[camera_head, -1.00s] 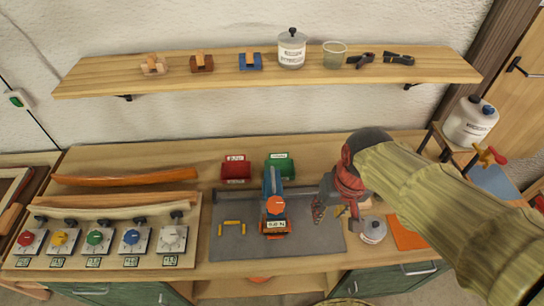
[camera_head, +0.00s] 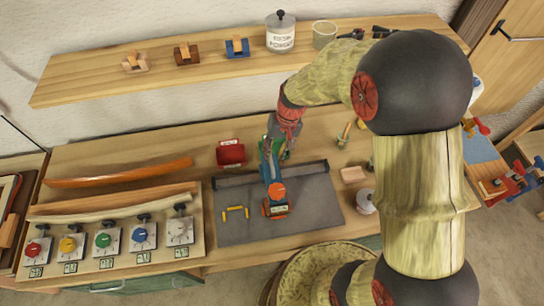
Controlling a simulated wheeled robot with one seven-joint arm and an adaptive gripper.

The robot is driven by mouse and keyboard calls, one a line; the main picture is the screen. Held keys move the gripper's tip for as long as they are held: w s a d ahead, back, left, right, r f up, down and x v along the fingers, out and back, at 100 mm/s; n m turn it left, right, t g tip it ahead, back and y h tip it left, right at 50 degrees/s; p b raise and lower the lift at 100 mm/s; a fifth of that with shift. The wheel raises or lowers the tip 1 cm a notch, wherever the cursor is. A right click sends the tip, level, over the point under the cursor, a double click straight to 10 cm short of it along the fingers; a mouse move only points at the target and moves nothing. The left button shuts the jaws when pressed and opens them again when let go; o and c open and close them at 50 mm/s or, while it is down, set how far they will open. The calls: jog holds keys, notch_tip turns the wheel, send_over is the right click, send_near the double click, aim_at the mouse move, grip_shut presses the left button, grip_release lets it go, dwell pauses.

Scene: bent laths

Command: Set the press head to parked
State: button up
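The press stands on a grey mat (camera_head: 312,217) on the workbench. It has a blue arm (camera_head: 267,160), an orange round head (camera_head: 276,190) and an orange-red base block (camera_head: 275,209) with a small label. The label is too small to read. My gripper (camera_head: 276,151) points down at the back end of the blue arm, very close to it. I cannot tell whether they touch. Its fingers are small and partly hidden against the blue arm and a green bin, so their opening is unclear.
A red bin (camera_head: 231,153) stands left of the blue arm; a green bin (camera_head: 287,149) is mostly hidden behind my gripper. Yellow pieces (camera_head: 236,212) lie on the mat. Several coloured dials (camera_head: 143,236) and bent laths (camera_head: 120,173) are at the left. A shelf (camera_head: 200,71) hangs above.

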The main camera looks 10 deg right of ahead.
aim_at(272, 162)
jog(key=shift+a+f, duration=0.2)
jog(key=shift+f, duration=0.75)
jog(key=shift+a+f, duration=0.15)
jog(key=shift+f, duration=0.75)
jog(key=shift+c, duration=0.3)
grip_shut()
